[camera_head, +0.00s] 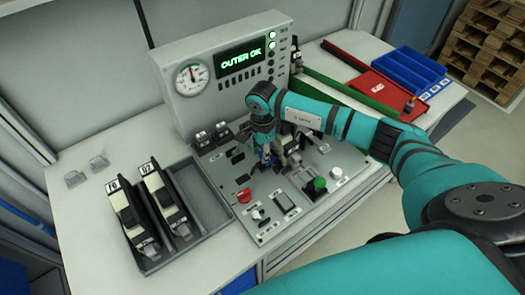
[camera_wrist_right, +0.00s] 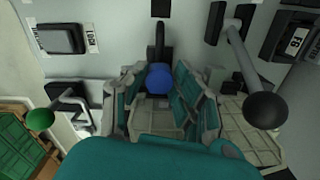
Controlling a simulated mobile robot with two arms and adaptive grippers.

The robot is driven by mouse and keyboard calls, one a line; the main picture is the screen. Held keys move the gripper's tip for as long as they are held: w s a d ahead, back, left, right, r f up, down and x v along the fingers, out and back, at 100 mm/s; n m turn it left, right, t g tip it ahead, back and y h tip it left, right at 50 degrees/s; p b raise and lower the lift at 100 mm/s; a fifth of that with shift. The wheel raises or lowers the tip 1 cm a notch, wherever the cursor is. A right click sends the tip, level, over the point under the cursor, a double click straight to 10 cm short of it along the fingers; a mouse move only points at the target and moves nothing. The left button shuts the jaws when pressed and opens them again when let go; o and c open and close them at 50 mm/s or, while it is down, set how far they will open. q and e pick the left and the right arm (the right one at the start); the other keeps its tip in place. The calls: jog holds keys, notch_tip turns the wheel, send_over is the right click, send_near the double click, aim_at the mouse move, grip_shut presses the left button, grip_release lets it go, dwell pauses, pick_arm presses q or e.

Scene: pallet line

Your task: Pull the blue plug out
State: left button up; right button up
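The blue plug (camera_wrist_right: 160,78) shows in the right wrist view as a round blue knob with a dark stem behind it on the grey panel. The fingers of my right gripper (camera_wrist_right: 158,92) stand apart on its left and right sides, with gaps visible between them and the knob. In the head view my right gripper (camera_head: 267,150) points down over the control panel (camera_head: 237,172), and a small bit of blue shows at its fingers. The arm and gripper hide much of the plug there. My left gripper is not in view.
A black-knobbed lever (camera_wrist_right: 266,110) and a green-knobbed lever (camera_wrist_right: 40,119) flank the gripper. The upright console (camera_head: 225,97) stands behind, a grey tray (camera_head: 203,230) to the left.

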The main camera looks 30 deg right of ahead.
grip_shut()
jog(key=a, duration=0.1)
jog(key=a+b, duration=0.1)
jog(key=a, duration=0.1)
jog(key=shift+s+f, duration=0.1)
jog(key=shift+s, duration=0.1)
jog(key=o, duration=0.8)
grip_release()
jog(key=shift+a, duration=0.1)
jog(key=shift+r, duration=0.25)
notch_tip(320, 180, up, 12)
jog(key=shift+f, duration=0.15)
